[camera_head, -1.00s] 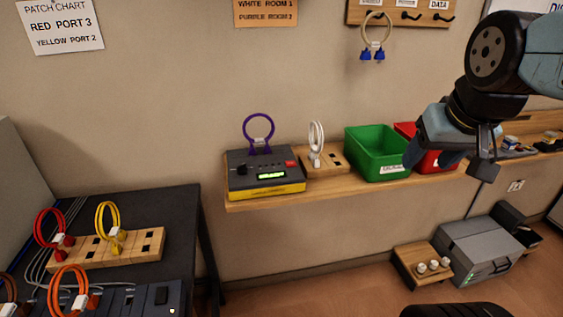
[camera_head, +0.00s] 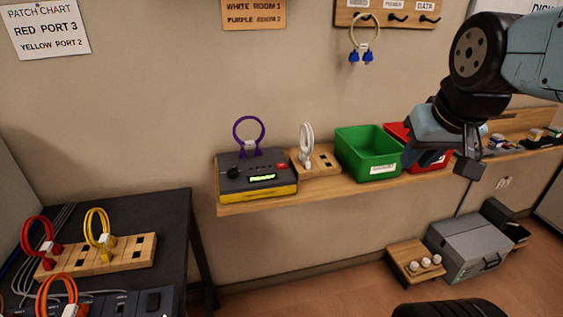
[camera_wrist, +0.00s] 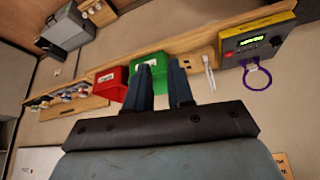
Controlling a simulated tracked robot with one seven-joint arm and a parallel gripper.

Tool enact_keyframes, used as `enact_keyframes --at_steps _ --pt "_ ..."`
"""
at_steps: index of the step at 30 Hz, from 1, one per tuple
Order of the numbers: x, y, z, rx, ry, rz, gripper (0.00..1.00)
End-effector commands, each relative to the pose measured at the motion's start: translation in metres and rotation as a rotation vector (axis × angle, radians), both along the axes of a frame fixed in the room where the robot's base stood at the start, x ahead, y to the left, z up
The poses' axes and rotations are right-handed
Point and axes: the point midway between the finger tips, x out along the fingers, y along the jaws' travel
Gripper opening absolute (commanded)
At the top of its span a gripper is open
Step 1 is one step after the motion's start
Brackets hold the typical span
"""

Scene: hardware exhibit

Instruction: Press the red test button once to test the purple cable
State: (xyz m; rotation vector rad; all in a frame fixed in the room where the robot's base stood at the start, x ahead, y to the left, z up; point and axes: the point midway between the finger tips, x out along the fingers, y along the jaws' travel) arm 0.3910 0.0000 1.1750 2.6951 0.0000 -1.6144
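The cable tester (camera_head: 256,178), a dark grey box with a yellow base and a lit green display, sits on the wooden shelf. Its red test button (camera_head: 282,167) is on the top right; it also shows in the wrist view (camera_wrist: 228,55). The purple cable (camera_head: 249,133) stands as a loop at the tester's back edge and shows in the wrist view (camera_wrist: 257,79). My gripper (camera_head: 422,160) is in the air in front of the red bin, right of the tester. In the wrist view my gripper (camera_wrist: 162,75) has its two fingers apart with nothing between them.
A white cable (camera_head: 306,143) stands in a wooden block (camera_head: 323,164) right of the tester. A green bin (camera_head: 368,152) and a red bin (camera_head: 402,133) follow on the shelf (camera_head: 300,197). A dark table (camera_head: 172,215) with red, yellow and orange cables stands at left.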

Motion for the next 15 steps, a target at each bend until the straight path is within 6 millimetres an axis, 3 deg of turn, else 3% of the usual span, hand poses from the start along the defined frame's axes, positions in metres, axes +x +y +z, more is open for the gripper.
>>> enact_keyframes --at_steps 6,15 --pt "0.0 0.0 0.0 0.0 0.0 0.0 0.01" --pt "0.0 0.0 0.0 0.0 0.0 0.0 0.0"
